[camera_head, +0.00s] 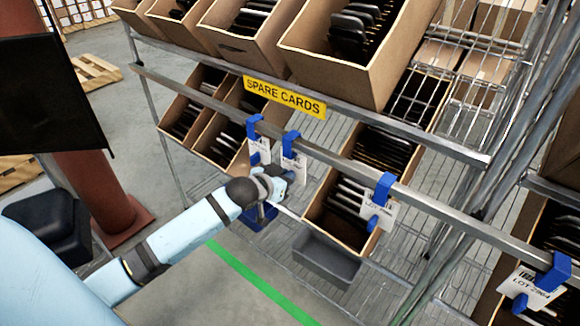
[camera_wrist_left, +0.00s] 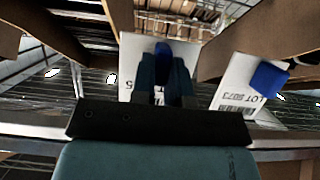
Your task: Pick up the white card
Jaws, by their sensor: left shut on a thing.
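Several white cards with blue clips hang along the shelf rail. My left gripper (camera_head: 287,181) is at the lower part of one white card (camera_head: 293,163), just below the "SPARE CARDS" sign. In the left wrist view, the dark fingers (camera_wrist_left: 164,68) are shut on the blue tab (camera_wrist_left: 163,50) of that white card (camera_wrist_left: 130,58), whose lettering is mostly hidden. A second card (camera_head: 260,150) hangs beside it; in the wrist view it reads LOT 8073 (camera_wrist_left: 238,90). My right gripper is out of view.
The metal rail (camera_head: 340,163) runs just above my gripper. Other cards hang to the right (camera_head: 379,213) and far right (camera_head: 530,287). Open cartons (camera_head: 340,215) of dark items stand tilted on the shelves. A grey bin (camera_head: 326,260) sits lower down.

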